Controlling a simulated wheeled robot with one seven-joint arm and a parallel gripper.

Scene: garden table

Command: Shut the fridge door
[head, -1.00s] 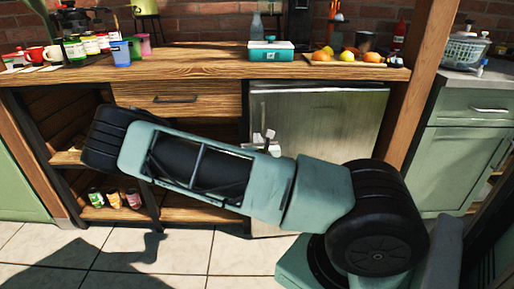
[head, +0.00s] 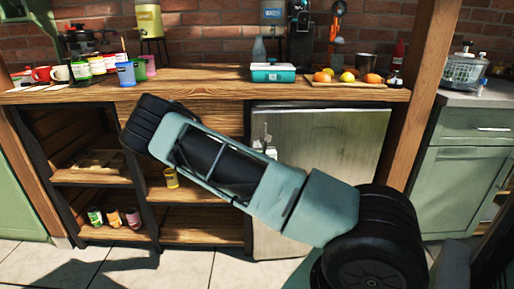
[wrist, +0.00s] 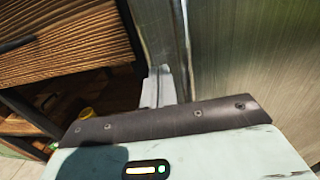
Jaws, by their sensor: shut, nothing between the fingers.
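The fridge is under the counter on the right, and its brushed-metal door (head: 325,170) faces me. The door also fills the right of the wrist view (wrist: 250,60), with a pale vertical edge along its left side. It looks flush or nearly flush with the counter front; I cannot tell whether a small gap is left. My gripper (head: 268,145) is mostly hidden behind my arm at the door's left edge. In the wrist view its fingers (wrist: 158,88) are together and empty, close to that edge; contact is unclear.
The wooden counter (head: 200,90) carries cups, jars, a teal box (head: 273,72) and a fruit board (head: 345,83). Open shelves (head: 100,180) with small jars and a yellow cup (head: 171,177) are left of the fridge. A wooden post (head: 415,120) stands right of it.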

